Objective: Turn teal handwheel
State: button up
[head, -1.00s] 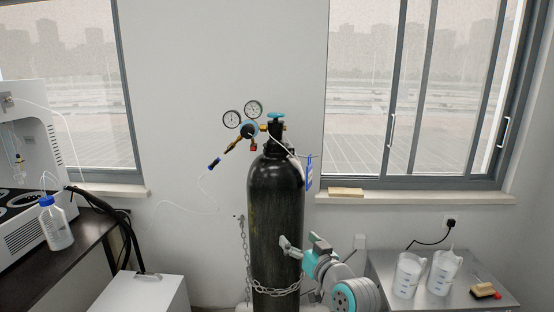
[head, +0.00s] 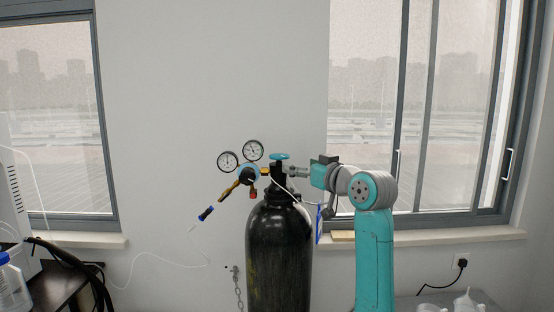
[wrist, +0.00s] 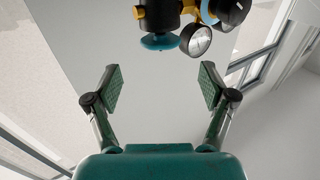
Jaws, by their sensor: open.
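The teal handwheel (head: 279,156) sits on top of the valve of a black gas cylinder (head: 278,255) in the head view. It also shows in the wrist view (wrist: 160,42), at the top, beyond the fingertips and roughly centred between them. My gripper (wrist: 162,85) is open and empty, with its two padded fingers wide apart. In the head view my gripper (head: 294,171) is just right of the valve, slightly lower than the handwheel. I see no contact with the handwheel. The fingertips are small and hard to make out in the head view.
Two round gauges (head: 241,157) and a regulator (head: 246,175) stick out left of the valve, with a thin hose. A blue-and-white tag (head: 319,224) hangs right of the cylinder. The wall with windows stands behind. Air above the handwheel is clear.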

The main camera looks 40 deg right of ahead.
aim_at(281, 159)
jog(key=w, duration=1)
jog(key=shift+d, duration=0.25)
jog(key=shift+s, duration=0.1)
jog(key=c, duration=1)
